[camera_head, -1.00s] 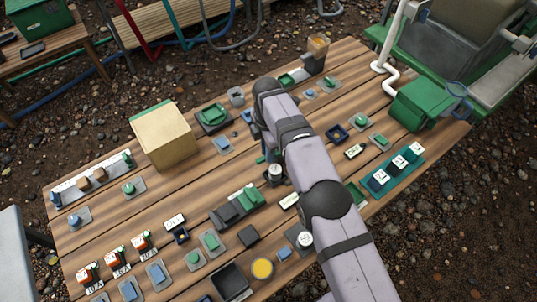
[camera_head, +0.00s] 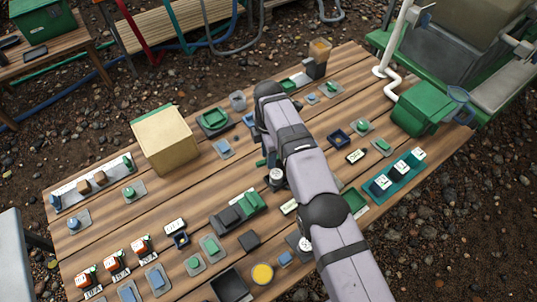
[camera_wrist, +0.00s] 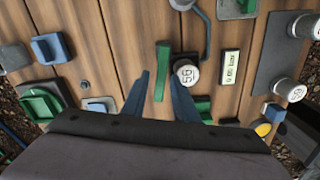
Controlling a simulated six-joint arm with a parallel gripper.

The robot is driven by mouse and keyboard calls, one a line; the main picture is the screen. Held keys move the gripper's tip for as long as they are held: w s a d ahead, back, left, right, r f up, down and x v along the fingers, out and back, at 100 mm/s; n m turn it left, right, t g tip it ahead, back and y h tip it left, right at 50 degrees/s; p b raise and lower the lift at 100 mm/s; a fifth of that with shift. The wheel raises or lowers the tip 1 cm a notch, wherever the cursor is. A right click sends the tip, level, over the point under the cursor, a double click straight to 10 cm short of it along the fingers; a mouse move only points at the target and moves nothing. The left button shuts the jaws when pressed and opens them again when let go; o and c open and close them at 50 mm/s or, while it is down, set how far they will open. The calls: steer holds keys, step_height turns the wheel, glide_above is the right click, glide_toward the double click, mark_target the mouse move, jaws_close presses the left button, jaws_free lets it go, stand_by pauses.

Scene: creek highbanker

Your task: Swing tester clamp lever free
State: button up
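A green upright lever (camera_wrist: 162,62) shows in the middle of the wrist view, beside a round white-faced weight or dial marked 50 (camera_wrist: 187,74). My gripper (camera_wrist: 159,78) is open, with one blue finger on either side of the lever. A gap shows between each finger and the lever, though depth is hard to judge. In the head view my arm hides most of this spot. Only a small green piece (camera_head: 261,162) and the round white-topped piece (camera_head: 276,176) show at its left edge.
A small readout (camera_wrist: 231,66) is right of the dial, and a grey plate (camera_wrist: 278,65) with round pieces is further right. A cream box (camera_head: 166,142) and a green-grey clamp-like block (camera_head: 238,211) are to my arm's left. Bare wood lies between many small parts.

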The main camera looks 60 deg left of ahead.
step_height(320, 180, up, 7)
steer(key=p, duration=0.7)
stand_by(0.4)
